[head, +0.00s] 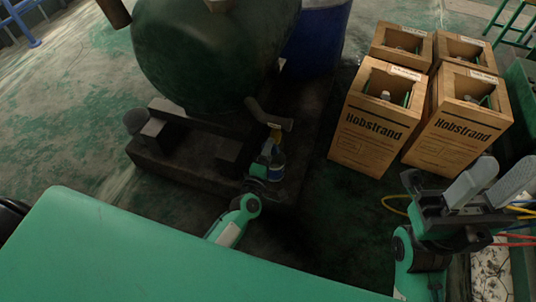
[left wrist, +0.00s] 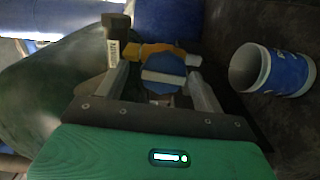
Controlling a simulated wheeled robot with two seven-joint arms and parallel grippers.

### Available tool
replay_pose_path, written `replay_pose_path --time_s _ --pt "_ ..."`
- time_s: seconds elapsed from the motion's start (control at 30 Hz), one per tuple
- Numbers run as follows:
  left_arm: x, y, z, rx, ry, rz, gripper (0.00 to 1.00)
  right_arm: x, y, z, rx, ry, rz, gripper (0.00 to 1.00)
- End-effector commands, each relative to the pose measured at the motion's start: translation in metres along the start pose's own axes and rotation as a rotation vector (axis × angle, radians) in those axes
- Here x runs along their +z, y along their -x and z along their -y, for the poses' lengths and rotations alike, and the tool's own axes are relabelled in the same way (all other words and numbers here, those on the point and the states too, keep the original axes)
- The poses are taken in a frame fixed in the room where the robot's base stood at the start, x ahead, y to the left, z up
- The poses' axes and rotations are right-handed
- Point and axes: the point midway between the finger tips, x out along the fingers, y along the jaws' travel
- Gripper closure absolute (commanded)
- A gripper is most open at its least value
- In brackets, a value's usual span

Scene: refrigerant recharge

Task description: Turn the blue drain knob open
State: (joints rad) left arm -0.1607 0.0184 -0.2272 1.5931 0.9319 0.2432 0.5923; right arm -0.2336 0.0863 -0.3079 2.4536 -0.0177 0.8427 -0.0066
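The blue drain knob (left wrist: 162,68) shows in the left wrist view as a many-sided blue disc with a pale bar across it. A yellow-orange valve body (left wrist: 150,50) is just behind it. My left gripper (left wrist: 163,82) has one finger on each side of the knob, and its fingers look apart with a narrow gap. In the head view my left gripper (head: 262,175) is low at the tank's base, and the knob is hard to make out there. My right gripper (head: 492,184) is open and empty at the right.
A dark green tank (head: 205,55) stands on a black base (head: 185,170). A blue and white can (left wrist: 285,72) is right of the knob in the left wrist view. A blue drum (head: 318,40) is behind the tank.

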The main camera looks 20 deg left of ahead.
Motion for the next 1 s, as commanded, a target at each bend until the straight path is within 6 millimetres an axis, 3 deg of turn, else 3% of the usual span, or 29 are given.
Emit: replay_pose_path --time_s 0.23,0.73,1.0 --pt "0.000 0.004 0.002 -0.005 -0.003 0.002 0.31 0.000 -0.001 0.000 0.000 0.000 0.000 0.64" --pt "0.000 0.062 0.002 -0.007 -0.004 0.003 0.31 -0.002 -0.012 0.000 0.000 0.000 -0.001 0.64" --pt "0.000 0.071 0.002 -0.004 -0.004 0.002 0.31 -0.002 -0.012 0.000 0.000 0.000 -0.001 0.64"
